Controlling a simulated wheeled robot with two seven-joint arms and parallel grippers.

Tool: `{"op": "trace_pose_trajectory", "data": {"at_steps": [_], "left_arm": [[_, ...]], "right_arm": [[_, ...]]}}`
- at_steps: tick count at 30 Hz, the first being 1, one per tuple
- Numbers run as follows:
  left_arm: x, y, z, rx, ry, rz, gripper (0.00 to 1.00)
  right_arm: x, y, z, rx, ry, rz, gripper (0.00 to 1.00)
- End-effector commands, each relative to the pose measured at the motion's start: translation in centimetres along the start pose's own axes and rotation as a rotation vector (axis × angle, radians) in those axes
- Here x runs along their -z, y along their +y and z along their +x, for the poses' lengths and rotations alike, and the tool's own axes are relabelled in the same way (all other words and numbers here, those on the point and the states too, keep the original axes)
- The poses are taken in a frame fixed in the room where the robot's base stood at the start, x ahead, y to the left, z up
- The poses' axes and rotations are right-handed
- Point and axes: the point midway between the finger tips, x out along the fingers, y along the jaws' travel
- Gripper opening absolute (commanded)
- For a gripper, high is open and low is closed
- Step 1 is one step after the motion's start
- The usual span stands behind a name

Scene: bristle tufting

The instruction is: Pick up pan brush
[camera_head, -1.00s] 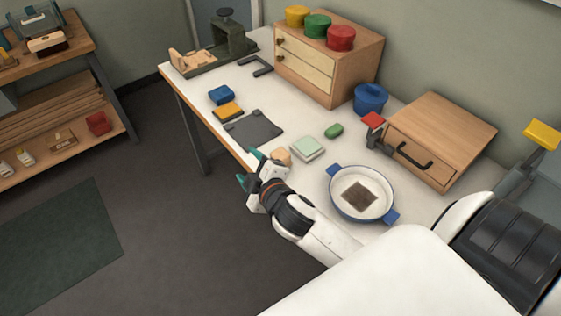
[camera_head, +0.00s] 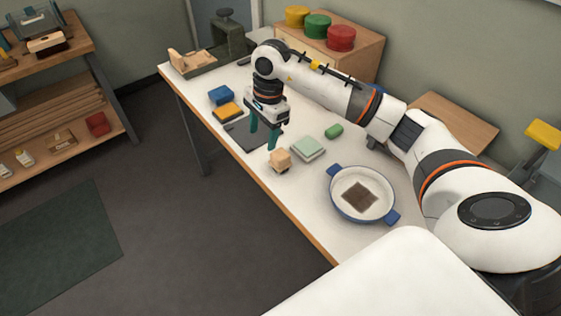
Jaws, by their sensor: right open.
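A small light wooden block with a dark underside (camera_head: 280,159), which looks like the pan brush, stands near the table's front edge. My right gripper (camera_head: 263,141) points down just behind and left of it, over the dark grey mat (camera_head: 239,129). Its teal fingers are apart with nothing between them. I cannot tell whether a fingertip touches the block. A white pan with blue handles (camera_head: 345,204) stands to the right, with a brown square patch (camera_head: 359,195) inside it. My left gripper is out of view.
A pale green pad (camera_head: 308,148) and a green oval piece (camera_head: 334,132) lie close to the block. Blue (camera_head: 221,95) and yellow (camera_head: 229,111) blocks lie to the left.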

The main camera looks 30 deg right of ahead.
Motion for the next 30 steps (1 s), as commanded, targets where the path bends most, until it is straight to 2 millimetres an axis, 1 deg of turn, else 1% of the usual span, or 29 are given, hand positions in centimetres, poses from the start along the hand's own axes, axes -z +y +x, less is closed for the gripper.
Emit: {"op": "trace_pose_trajectory", "data": {"at_steps": [1, 3, 5, 7, 12, 15, 20, 23, 27, 30], "left_arm": [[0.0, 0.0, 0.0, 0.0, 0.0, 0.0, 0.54], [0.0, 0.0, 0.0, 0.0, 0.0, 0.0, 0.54], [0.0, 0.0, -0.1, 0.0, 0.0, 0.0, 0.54], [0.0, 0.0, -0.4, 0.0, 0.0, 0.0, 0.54], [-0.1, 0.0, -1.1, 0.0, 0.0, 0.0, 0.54], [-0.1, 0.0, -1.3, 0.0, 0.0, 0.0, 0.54], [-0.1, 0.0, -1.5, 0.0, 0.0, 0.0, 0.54], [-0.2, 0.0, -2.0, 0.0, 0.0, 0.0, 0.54], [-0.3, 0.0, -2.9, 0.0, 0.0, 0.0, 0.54], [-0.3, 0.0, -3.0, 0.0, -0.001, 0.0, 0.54]], "right_arm": [[-1.6, -0.1, -0.7, 0.017, -0.061, 0.002, 0.6], [-2.8, -0.3, -1.2, 0.038, -0.112, 0.004, 0.6], [-3.4, -0.5, -1.1, 0.048, -0.131, 0.006, 0.6], [-3.6, -0.6, -0.3, 0.053, -0.137, 0.006, 0.6], [-4.0, -0.8, 2.8, 0.054, -0.133, 0.006, 0.6], [-4.1, -0.8, 4.2, 0.052, -0.131, 0.006, 0.6], [-4.4, -0.8, 5.3, 0.049, -0.132, 0.006, 0.6], [-4.8, -1.0, 6.1, 0.051, -0.132, 0.007, 0.6], [-5.8, -1.4, 8.0, 0.052, -0.13, 0.008, 0.6], [-5.9, -1.3, 9.4, 0.05, -0.13, 0.006, 0.6]]}}
